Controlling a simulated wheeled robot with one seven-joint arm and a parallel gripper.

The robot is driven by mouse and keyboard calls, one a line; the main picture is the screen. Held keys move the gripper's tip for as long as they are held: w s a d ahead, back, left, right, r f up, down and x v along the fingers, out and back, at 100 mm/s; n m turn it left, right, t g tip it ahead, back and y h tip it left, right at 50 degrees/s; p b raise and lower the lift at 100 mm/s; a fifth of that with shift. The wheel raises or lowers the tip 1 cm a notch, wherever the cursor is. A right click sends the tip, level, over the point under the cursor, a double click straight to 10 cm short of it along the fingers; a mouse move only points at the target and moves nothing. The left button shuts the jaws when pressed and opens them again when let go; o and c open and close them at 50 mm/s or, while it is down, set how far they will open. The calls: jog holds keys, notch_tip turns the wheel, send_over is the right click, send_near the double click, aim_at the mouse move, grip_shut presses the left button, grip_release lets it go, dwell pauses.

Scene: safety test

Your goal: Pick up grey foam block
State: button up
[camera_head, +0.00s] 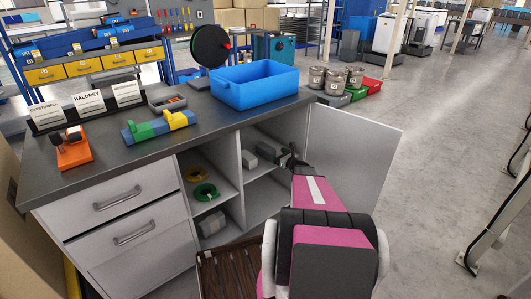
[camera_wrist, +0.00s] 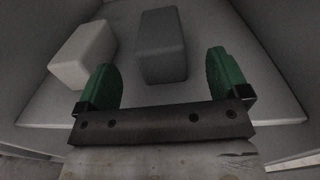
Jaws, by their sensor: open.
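Two grey blocks lie on the upper right shelf of the open cabinet. In the wrist view a lighter grey block (camera_wrist: 83,55) lies at left and a darker grey block (camera_wrist: 162,40) lies near the middle. They also show in the head view, one at the left (camera_head: 248,160) and one nearer my gripper (camera_head: 267,151). I cannot tell which one is foam. My gripper (camera_wrist: 163,75) is open, its green fingers apart and empty. The darker block lies ahead, in line with the gap; the lighter one is beyond the left finger. In the head view my gripper (camera_head: 291,160) is at the compartment opening.
The cabinet door (camera_head: 350,155) stands open at right, close to my arm. A shelf divider (camera_head: 228,180) bounds the compartment at left. The countertop (camera_head: 190,150) above holds a blue bin (camera_head: 255,88).

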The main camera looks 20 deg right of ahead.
aim_at(273, 151)
jog(key=x, duration=0.4)
jog(key=shift+w+a+f, duration=0.1)
jog(key=shift+w+a, duration=0.05)
jog(key=shift+w, duration=0.05)
jog(key=c, duration=1)
